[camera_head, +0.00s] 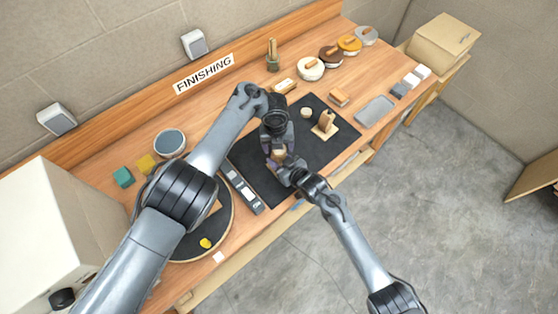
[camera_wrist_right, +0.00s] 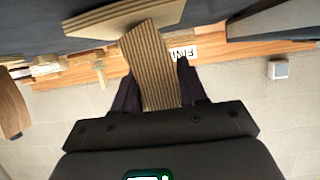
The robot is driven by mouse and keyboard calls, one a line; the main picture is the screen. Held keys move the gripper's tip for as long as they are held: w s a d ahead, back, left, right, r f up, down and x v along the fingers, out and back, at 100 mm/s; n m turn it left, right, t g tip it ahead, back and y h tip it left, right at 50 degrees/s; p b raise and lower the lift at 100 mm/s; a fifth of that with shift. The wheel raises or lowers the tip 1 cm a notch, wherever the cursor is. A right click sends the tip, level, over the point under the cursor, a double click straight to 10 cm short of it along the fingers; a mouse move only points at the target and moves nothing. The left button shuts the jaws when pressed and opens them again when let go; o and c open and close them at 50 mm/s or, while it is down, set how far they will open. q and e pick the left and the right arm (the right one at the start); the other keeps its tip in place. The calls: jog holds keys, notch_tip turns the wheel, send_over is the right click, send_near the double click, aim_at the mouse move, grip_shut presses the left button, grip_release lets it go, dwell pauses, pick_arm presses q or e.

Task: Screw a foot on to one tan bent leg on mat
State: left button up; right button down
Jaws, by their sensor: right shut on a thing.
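The tan bent leg (camera_wrist_right: 152,65) shows its striped laminated layers in the right wrist view, with a wider flat part (camera_wrist_right: 115,20) at its far end. My right gripper (camera_wrist_right: 160,92) is shut on the leg, with dark fingers on both sides of it. In the head view the right gripper (camera_head: 281,162) is over the black mat (camera_head: 262,178). My left gripper (camera_head: 278,143) points down right beside it; its fingertips are too small and crowded to read. A second tan bent piece (camera_head: 325,123) stands on the mat. A small pale round piece (camera_head: 306,113), possibly a foot, lies near it.
A tray of dark and grey pieces (camera_head: 240,187) lies along the mat's left edge. A grey tray (camera_head: 374,111) is right of the mat. Several round tins (camera_head: 310,69) stand at the back. A round turntable (camera_head: 212,230) lies under my left arm.

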pick_arm(q)
jog(key=shift+d, duration=0.15)
pick_arm(e)
jog(key=shift+s+d+f, duration=0.1)
jog(key=shift+d+f, duration=0.1)
jog(key=shift+f, duration=0.1)
pick_arm(q)
jog(key=shift+s+r, duration=0.2)
jog(key=shift+r, duration=2)
jog(key=shift+c, duration=0.5)
